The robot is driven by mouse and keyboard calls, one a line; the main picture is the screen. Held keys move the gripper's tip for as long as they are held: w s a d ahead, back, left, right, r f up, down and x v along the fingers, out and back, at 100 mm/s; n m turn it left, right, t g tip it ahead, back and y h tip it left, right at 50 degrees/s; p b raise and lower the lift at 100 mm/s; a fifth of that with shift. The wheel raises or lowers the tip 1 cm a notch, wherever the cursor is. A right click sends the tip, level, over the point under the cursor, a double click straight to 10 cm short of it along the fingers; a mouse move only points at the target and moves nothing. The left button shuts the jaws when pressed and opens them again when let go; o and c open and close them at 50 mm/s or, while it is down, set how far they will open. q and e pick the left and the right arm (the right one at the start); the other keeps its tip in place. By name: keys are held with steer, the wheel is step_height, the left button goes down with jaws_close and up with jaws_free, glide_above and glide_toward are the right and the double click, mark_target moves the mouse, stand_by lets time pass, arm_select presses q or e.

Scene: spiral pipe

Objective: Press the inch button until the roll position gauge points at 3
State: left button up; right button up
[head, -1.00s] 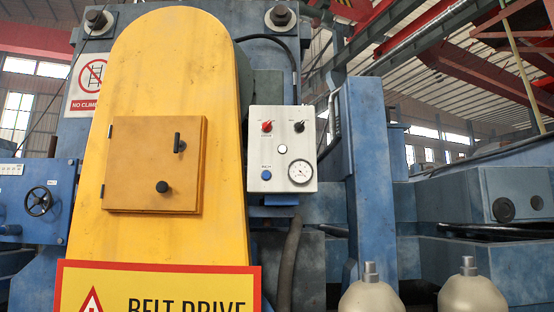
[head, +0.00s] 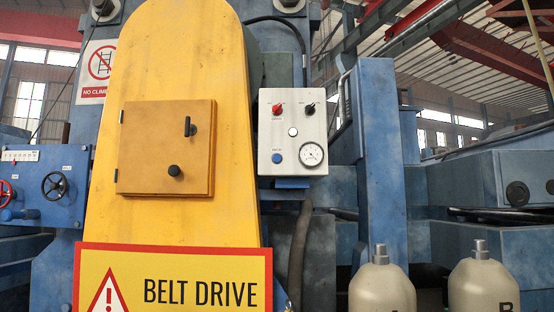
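A light grey control box (head: 294,132) is mounted to the right of the yellow belt guard. Its blue button (head: 277,158) sits at the lower left under a small label too small to read with certainty. The round white gauge (head: 311,154) is at the lower right; its needle and numbers are too small to read. A red knob (head: 278,109) and a black knob (head: 310,109) are at the top, with a small white round part (head: 293,132) between and below them. Neither of my grippers is in view.
The yellow belt guard (head: 160,60) has a hatch (head: 166,148) with black handles. A "BELT DRIVE" sign (head: 180,280) stands in front. Two cream bottles (head: 382,290) (head: 482,288) stand at lower right. A blue post (head: 380,160) rises right of the box.

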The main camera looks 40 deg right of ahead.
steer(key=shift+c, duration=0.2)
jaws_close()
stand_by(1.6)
